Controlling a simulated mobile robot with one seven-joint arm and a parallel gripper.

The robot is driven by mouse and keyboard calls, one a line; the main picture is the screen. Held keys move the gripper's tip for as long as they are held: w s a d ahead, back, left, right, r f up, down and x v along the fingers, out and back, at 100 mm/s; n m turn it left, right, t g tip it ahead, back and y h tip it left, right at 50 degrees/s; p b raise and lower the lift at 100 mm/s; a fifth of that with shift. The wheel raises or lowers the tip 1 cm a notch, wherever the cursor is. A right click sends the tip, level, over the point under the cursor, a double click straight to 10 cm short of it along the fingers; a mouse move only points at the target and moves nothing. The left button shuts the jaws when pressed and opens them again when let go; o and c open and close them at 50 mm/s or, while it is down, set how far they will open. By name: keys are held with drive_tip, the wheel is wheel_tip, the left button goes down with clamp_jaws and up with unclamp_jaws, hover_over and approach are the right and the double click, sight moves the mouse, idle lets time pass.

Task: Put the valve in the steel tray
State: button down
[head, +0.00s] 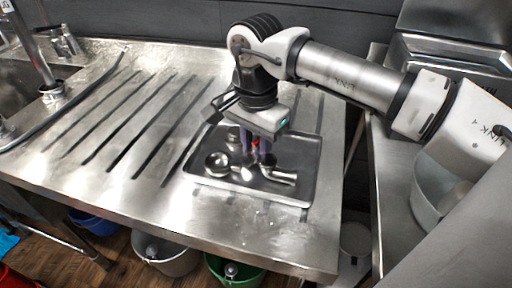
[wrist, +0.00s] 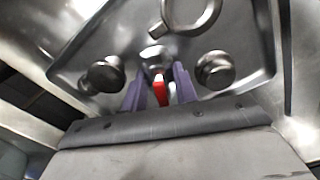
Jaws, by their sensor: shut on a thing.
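My gripper (head: 258,156) points down over the steel tray (head: 305,188), which lies on the metal counter. In the wrist view its two purple fingers (wrist: 160,92) are shut on the valve (wrist: 156,55), a small steel piece with a red part between the fingers. A bit of the red also shows in the head view (head: 255,143). The valve is low over the tray's inside; I cannot tell whether it touches the floor. The fingers hide part of it.
Steel fittings lie in the tray: a round one (head: 217,162) at left, a bent pipe piece (head: 280,175) at right, and a ring-shaped piece (wrist: 190,14) in the wrist view. A sink with a tap (head: 40,70) is at far left. Buckets (head: 235,270) stand below the counter.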

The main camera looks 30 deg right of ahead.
sight(256, 142)
drive_tip(key=shift+f, duration=0.2)
drive_tip(key=c, duration=1.4)
unclamp_jaws()
drive_tip(key=shift+o, duration=0.2)
drive_tip(key=shift+r, duration=0.15)
wheel_tip(256, 142, up, 12)
drive_tip(key=p, duration=0.9)
